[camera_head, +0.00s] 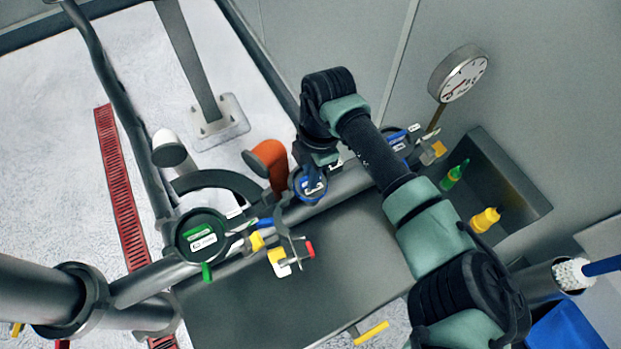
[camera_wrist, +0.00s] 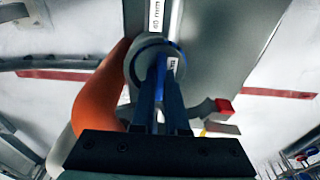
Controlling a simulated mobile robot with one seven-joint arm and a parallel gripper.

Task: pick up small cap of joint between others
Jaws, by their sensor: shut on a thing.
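The small cap (camera_head: 309,185), round with a blue rim and a white label, sits at the pipe between two other joints in the head view. My gripper (camera_head: 321,170) reaches down to it from above. In the wrist view, the blue fingers of my gripper (camera_wrist: 163,68) are closed on the small cap, whose grey rounded edge (camera_wrist: 137,64) shows beside them. Its far side is hidden by the fingers. A larger dark round cap (camera_head: 202,238) with a green and white label is to its left. Another joint (camera_head: 402,139) with blue and white labels is partly behind my arm.
An orange pipe (camera_head: 268,159) stands close left of the small cap; it also shows in the wrist view (camera_wrist: 98,102). A clamp with a red-tipped handle (camera_head: 308,248) sticks out in front. A gauge (camera_head: 458,74) and a wall tray (camera_head: 535,203) with green and yellow bottles are right.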

